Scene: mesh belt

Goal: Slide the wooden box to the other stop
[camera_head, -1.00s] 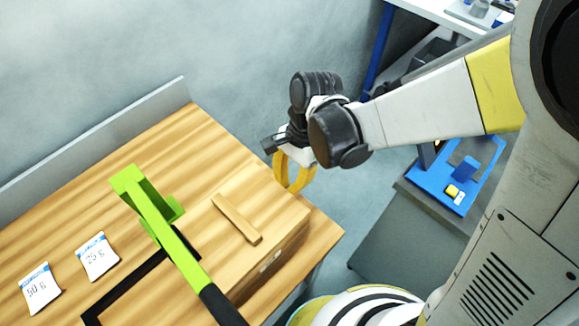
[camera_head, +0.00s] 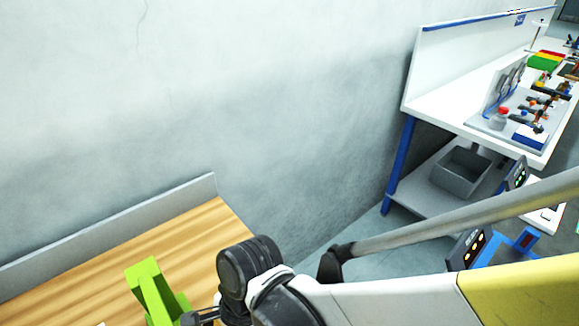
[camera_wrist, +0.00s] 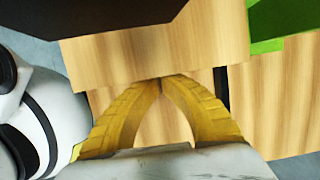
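The wooden box (camera_wrist: 120,57) shows in the wrist view as a pale wooden block across the upper middle. It is out of the head view. My gripper (camera_wrist: 161,80) has two curved yellow fingers whose tips come together at the box's lower edge in the wrist view, with nothing seen between them. I cannot tell whether they touch the box. The fingers are out of the head view. A bright green bracket (camera_head: 150,283) stands on the wooden table at the bottom of the head view; green also shows at the wrist view's upper right (camera_wrist: 265,28). The stops cannot be made out.
The wooden table (camera_head: 205,240) has a grey raised rail (camera_head: 110,232) along its wall side. A white workbench (camera_head: 450,110) with tools stands at the right, with a grey bin (camera_head: 460,172) on its lower shelf. A black strip (camera_wrist: 222,80) lies beside the box.

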